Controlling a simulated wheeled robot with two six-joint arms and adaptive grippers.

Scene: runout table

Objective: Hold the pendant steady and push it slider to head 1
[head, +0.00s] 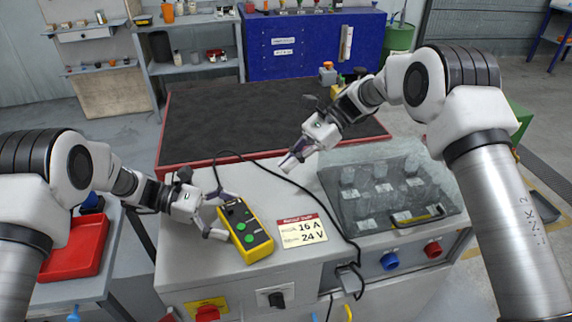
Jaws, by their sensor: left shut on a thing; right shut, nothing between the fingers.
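A yellow pendant (257,246) with a dark face and two green buttons lies on the grey table top, left of centre. Its dark upper end holds small controls, too small to read the slider position. A black cable runs from it to the right. My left gripper (228,214) is shut on the pendant from the left, one finger near its upper end and the other along its left side. My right gripper (288,165) is shut and empty, above the table top to the upper right of the pendant, apart from it.
A clear cover (345,190) over several round parts stands further right. A red-edged black mat (225,120) lies behind. Blue (389,262) and red (433,249) knobs are on the front panel.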

